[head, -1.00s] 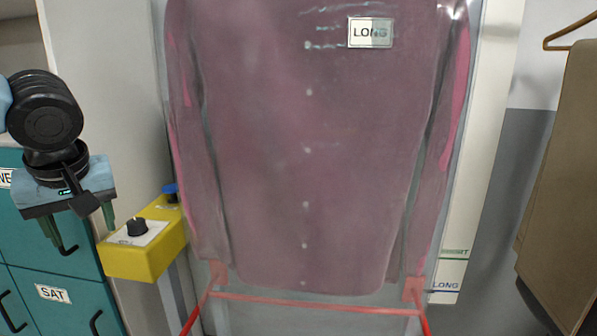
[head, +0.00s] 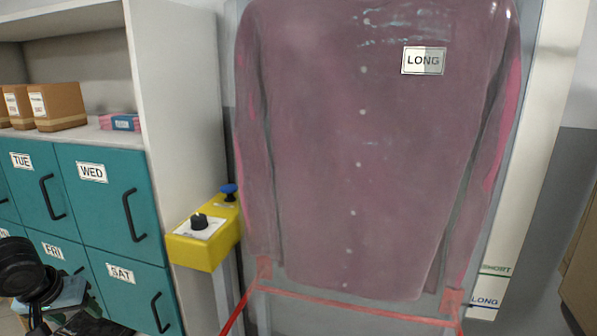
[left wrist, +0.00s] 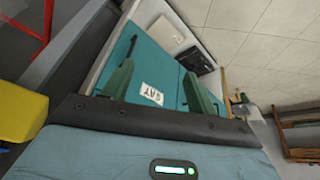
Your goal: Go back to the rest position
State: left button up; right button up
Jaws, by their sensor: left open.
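My left gripper (left wrist: 160,88) is open, with its two green fingers apart and nothing between them. In the head view my left arm is low at the left edge, in front of the teal drawers, and its fingertips are not clear there. The yellow control box (head: 204,240) with a black knob and a blue button stands to the right of my left arm, apart from it. A plum shirt (head: 350,150) with a LONG label (head: 423,61) hangs upright behind the box. My right gripper is not in view.
Teal drawers marked TUE, WED (head: 100,190), FRI and SAT fill the left under a shelf with brown boxes (head: 58,105). A red frame (head: 360,309) runs below the shirt. A white strip marked SHORT and LONG (head: 487,285) stands at the right.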

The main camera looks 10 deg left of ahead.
pick_arm(q)
jog(key=s+d+f+m+t+h+p, duration=0.15)
jog(key=s+d+f, duration=0.25)
jog(key=s+f, duration=0.65)
jog(key=s+d+f+m+h+p, duration=0.1)
jog(key=s+d+f+m+p, duration=0.2)
jog(key=s+f, duration=0.8)
jog(key=s+d+m+t+p, duration=0.1)
jog(key=s+d, duration=0.2)
jog(key=d, duration=1)
jog(key=s+d+f+m+t+h+p, duration=0.1)
jog(key=s+d, duration=0.3)
jog(key=d, duration=0.9)
jog(key=shift+d+m+t, duration=0.35)
jog(key=shift+m+t, duration=0.1)
jog(key=shift+m, duration=0.1)
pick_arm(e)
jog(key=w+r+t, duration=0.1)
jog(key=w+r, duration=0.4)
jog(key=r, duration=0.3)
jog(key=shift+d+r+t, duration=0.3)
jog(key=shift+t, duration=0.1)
